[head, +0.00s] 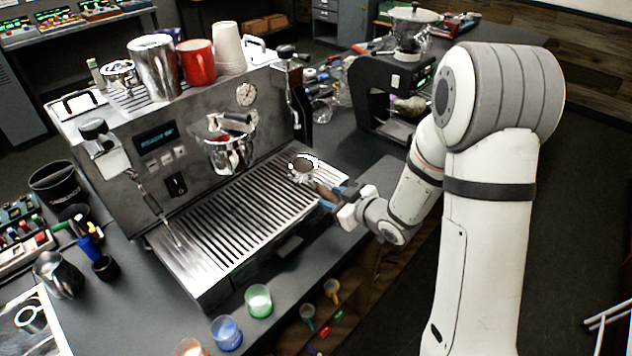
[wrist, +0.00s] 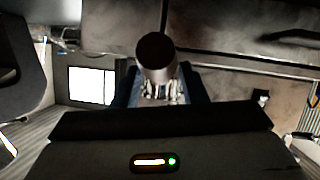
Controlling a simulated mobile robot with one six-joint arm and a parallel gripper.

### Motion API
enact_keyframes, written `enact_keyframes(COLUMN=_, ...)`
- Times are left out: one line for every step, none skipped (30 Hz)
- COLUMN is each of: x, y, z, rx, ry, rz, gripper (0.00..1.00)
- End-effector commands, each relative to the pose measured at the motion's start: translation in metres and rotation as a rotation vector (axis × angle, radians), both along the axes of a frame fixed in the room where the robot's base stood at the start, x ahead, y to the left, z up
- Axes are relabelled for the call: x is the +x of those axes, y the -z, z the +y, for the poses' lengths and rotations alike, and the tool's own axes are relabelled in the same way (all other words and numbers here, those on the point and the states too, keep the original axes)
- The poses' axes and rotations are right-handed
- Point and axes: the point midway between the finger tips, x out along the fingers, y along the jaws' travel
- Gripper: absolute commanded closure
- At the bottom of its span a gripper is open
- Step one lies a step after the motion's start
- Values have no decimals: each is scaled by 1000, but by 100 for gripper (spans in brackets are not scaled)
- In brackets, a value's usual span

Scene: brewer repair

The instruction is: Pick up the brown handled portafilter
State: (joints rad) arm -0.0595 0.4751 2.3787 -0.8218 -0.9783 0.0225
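The portafilter has a round metal basket (head: 303,167) and a brown handle (head: 326,193). In the head view it is at the right end of the drip tray, with its handle pointing toward me. I cannot tell whether the basket rests on the tray. My gripper (head: 333,197) is at the handle, with its blue fingers around it. In the wrist view the round brown handle end (wrist: 155,52) shows between the dark blue fingers of my gripper (wrist: 160,85). Whether the fingers press on the handle is not clear.
The espresso machine (head: 150,130) stands behind the slatted drip tray (head: 225,235), with a red mug (head: 196,63) and other cups on top. A black grinder (head: 385,85) stands at the back right. Blue (head: 227,333) and green (head: 259,301) cups sit near the counter's front edge.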

Motion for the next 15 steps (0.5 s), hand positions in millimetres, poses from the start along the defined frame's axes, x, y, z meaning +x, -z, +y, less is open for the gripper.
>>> enact_keyframes(x=2, y=1, z=3, rx=0, ry=-2, rz=1, gripper=61)
enact_keyframes(x=3, y=2, z=4, rx=-1, ry=-1, rz=1, gripper=61)
enact_keyframes(x=4, y=2, z=5, rx=0, ry=0, rz=0, gripper=61)
enact_keyframes(x=5, y=3, z=5, rx=0, ry=0, rz=0, gripper=61)
enact_keyframes(x=5, y=3, z=5, rx=0, ry=1, rz=0, gripper=61)
enact_keyframes(x=5, y=3, z=5, rx=0, ry=1, rz=0, gripper=61)
enact_keyframes(x=5, y=3, z=5, rx=0, ry=1, rz=0, gripper=61)
enact_keyframes(x=5, y=3, z=5, rx=-1, ry=1, rz=0, gripper=61)
enact_keyframes(x=5, y=3, z=4, rx=-1, ry=1, rz=0, gripper=61)
enact_keyframes(x=5, y=3, z=4, rx=-1, ry=1, rz=0, gripper=62)
enact_keyframes(x=5, y=3, z=4, rx=-1, ry=1, rz=0, gripper=65)
enact_keyframes(x=5, y=3, z=4, rx=-1, ry=1, rz=0, gripper=68)
enact_keyframes(x=5, y=3, z=4, rx=-1, ry=1, rz=0, gripper=70)
enact_keyframes(x=5, y=3, z=4, rx=-1, ry=1, rz=0, gripper=73)
enact_keyframes(x=5, y=3, z=4, rx=0, ry=2, rz=0, gripper=76)
